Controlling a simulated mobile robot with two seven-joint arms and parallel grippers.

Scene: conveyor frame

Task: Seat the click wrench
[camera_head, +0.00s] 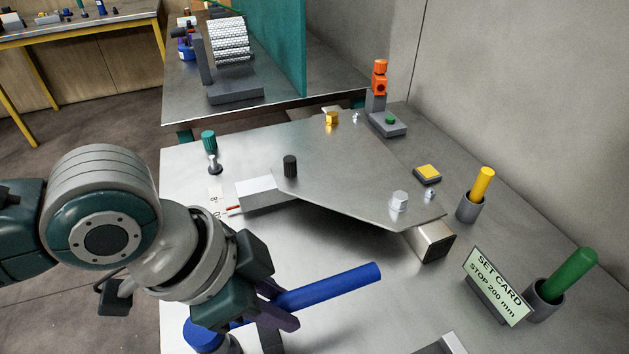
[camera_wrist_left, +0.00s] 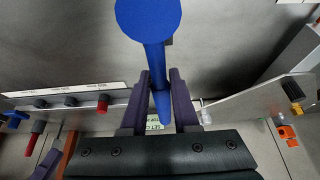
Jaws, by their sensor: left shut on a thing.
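The click wrench shows as a blue rod-shaped tool (camera_head: 335,284). My left gripper (camera_head: 275,304) is shut around it above the front of the metal table, and the blue rod sticks out to the right, tilted slightly up. In the left wrist view the blue tool (camera_wrist_left: 154,55) lies between the two purple fingers (camera_wrist_left: 161,95), its round end toward the camera. My right gripper is not in view.
A yellow rod (camera_head: 483,183) and a green rod (camera_head: 570,273) stand in grey cups at the right. A sign (camera_head: 497,286) reads "SET CARD STOP 200 mm". A raised metal plate (camera_head: 350,165) with knobs fills the table's middle. An orange-topped post (camera_head: 379,78) stands behind.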

